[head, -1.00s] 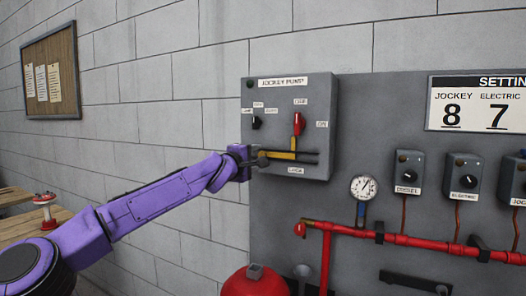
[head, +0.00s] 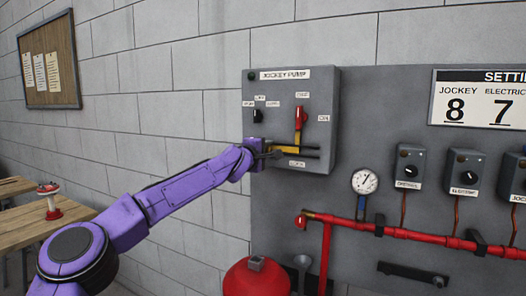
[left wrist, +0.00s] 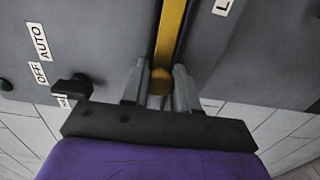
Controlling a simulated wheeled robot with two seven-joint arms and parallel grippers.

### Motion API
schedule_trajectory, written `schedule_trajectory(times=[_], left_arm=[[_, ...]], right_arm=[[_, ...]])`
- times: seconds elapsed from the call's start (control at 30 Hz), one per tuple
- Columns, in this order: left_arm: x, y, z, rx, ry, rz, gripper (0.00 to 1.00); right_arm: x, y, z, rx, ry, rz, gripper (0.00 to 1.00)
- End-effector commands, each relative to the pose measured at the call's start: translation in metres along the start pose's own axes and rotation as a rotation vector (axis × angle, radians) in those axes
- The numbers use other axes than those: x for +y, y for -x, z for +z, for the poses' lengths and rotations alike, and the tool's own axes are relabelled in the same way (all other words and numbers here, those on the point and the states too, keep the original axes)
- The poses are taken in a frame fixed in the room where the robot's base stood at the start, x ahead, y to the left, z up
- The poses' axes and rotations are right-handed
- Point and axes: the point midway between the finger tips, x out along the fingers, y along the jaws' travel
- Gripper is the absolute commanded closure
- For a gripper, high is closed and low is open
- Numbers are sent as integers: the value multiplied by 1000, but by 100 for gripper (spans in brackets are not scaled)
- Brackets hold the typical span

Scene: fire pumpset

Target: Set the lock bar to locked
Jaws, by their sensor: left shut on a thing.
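The yellow lock bar (head: 287,149) lies in a slot low on the grey jockey pump box (head: 325,97), above the small lower label (head: 297,164). Its right end is just below the red switch handle (head: 301,117). My left gripper (head: 264,153) is at the bar's left end, at the box's lower left. In the left wrist view, the fingers (left wrist: 160,87) stand on both sides of the round yellow knob (left wrist: 160,80) of the bar and are shut on it. The bar runs away from the knob along the box. My right gripper is not in view.
A small black selector knob (head: 257,116) is on the box near my gripper. A gauge (head: 364,181), red pipe (head: 430,244) and more control boxes (head: 464,172) are to the right. A red tank (head: 256,280) stands below.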

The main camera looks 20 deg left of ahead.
Motion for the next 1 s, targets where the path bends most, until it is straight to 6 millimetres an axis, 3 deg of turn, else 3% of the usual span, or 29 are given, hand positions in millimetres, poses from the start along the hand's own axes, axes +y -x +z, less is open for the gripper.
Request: schedule_trajectory(times=[0.1,0.2,0.5,0.53,0.57,0.6,0.87,1.0], left_arm=[[-4,0,23,-5,-2,-1,100],[-3,0,33,-3,-2,0,100],[-3,0,36,-5,-1,-2,100],[-3,0,36,-5,-1,-3,62],[-3,0,36,-5,-1,-3,52],[-3,0,36,-4,-1,-2,48],[-2,1,34,-2,0,0,48],[-4,17,34,-2,0,3,48]], right_arm=[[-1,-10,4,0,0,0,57],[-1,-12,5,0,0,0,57],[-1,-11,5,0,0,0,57],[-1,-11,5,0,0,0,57],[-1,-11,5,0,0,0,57],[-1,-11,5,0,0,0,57],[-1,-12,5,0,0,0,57],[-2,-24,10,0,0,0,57]])
